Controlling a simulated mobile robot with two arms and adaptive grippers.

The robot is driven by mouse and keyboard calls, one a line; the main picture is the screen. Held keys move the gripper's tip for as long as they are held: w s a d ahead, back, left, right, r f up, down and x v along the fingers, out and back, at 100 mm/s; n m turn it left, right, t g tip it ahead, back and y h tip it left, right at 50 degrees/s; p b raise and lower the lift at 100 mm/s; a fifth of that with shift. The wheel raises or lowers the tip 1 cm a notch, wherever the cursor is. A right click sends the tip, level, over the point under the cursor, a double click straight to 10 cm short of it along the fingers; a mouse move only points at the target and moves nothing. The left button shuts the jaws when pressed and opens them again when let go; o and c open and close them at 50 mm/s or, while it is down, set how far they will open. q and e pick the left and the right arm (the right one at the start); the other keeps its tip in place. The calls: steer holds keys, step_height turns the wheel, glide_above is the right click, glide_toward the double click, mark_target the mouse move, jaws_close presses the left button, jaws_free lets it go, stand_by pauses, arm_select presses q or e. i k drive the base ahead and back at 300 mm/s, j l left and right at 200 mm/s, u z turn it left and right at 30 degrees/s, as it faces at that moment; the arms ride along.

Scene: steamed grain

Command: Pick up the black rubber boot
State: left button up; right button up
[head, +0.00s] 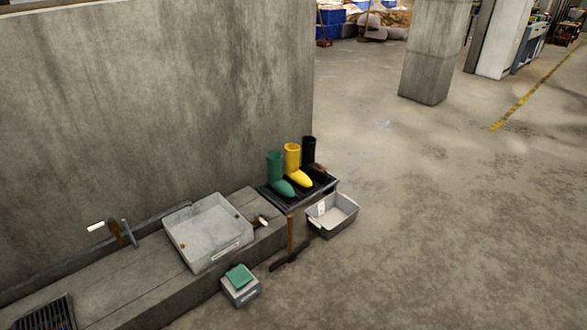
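The black rubber boot (310,152) stands upright at the right end of a row of boots on a dark rack (327,186). A yellow boot (293,160) stands just left of it, and a green boot (276,168) stands left of the yellow one. The lower part of the black boot is hard to make out against the dark rack, and a small brown thing lies near its foot. Neither of my grippers shows in the head view.
A concrete wall (150,100) runs behind the ledge. A white tray (205,228) sits on the ledge. A grey bin (341,222), a tool with a wooden handle (290,232) and a small box (240,295) stand in front. The floor to the right is clear up to a pillar (432,60).

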mark_target(309, 167)
steer(key=i+l+z, duration=0.25)
steer(key=i+z, duration=0.25)
steer(key=i, duration=0.2)
steer(key=i+z, duration=0.5)
steer(key=i, duration=0.25)
steer(key=i+j+z, duration=0.3)
steer(key=i+z, duration=0.2)
steer(key=i, duration=1)
steer(key=i+l, duration=0.1)
steer(key=i, duration=0.65)
steer(key=i+u, duration=0.1)
steer(key=i, duration=0.7)
steer(key=i+j+u, duration=0.1)
steer(key=i+u, duration=0.65)
steer(key=u, duration=0.15)
steer(key=i+l+u, duration=0.15)
steer(key=i+u, duration=0.3)
steer(key=i+l+u, duration=0.25)
steer(key=u, duration=0.2)
steer(key=i, duration=0.05)
